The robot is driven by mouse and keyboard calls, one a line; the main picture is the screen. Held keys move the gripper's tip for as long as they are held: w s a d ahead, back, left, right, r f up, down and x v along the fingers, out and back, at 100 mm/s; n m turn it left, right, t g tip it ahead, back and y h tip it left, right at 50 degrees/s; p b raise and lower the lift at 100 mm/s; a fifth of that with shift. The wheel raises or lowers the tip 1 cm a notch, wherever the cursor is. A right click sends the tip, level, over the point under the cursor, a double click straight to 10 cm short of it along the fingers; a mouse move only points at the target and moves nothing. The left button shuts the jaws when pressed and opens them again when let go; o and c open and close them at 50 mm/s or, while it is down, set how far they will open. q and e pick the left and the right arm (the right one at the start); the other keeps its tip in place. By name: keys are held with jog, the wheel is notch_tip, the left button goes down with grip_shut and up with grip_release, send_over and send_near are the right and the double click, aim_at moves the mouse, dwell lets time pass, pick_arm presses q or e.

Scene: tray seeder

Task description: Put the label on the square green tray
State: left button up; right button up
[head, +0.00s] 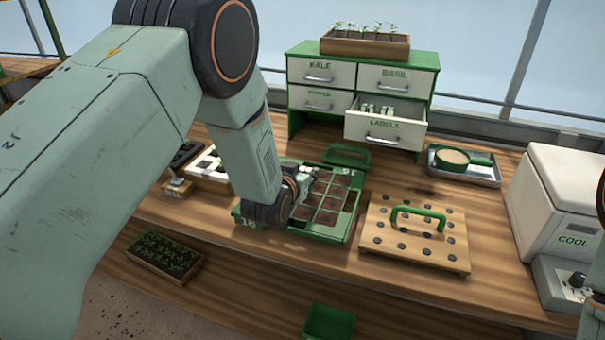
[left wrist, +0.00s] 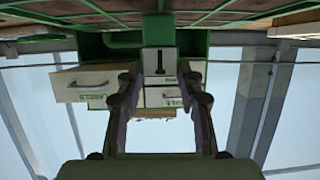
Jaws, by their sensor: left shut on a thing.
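The square green tray (head: 325,234) lies on the bench in the head view, its cells filled with dark soil and white numbers at its corners. My left gripper (head: 306,178) is low over the tray, and my wrist covers its left part. In the left wrist view my left gripper (left wrist: 160,80) is shut on a small white label (left wrist: 159,60) with a dark mark. The tray's green edge (left wrist: 40,45) shows along the top of that view. I cannot tell whether the label touches the tray. My right gripper is not in view.
A cabinet (head: 432,107) with an open labels drawer (head: 385,132) stands behind the tray. A wooden plate with a green handle (head: 420,212) lies to the right. A metal pan (head: 466,172) and a white cooler (head: 555,190) are further right. Black and white trays (head: 205,170) lie left.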

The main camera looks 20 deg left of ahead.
pick_arm(q)
jog(key=o, duration=0.4)
jog(key=shift+a, duration=0.15)
jog(key=o, duration=0.5)
jog(key=shift+s+r, duration=0.3)
jog(key=shift+s, duration=0.2)
jog(key=shift+w+f, duration=0.25)
jog(key=shift+w, duration=0.1)
jog(key=v, duration=1.2)
jog(key=shift+s+r, duration=0.15)
jog(key=s+a+f+g, duration=0.2)
jog(key=s+f+g, duration=0.6)
jog(key=s+f, duration=1.05)
jog(key=s+f+g, duration=0.2)
jog(key=s, duration=0.4)
jog(key=s+f+g, duration=0.2)
jog(key=s, duration=0.4)
jog(key=s+f+g, duration=0.2)
jog(key=s, duration=0.4)
jog(key=shift+s+a+n, duration=0.15)
jog(key=shift+s+n, duration=0.05)
jog(key=shift+n, duration=0.1)
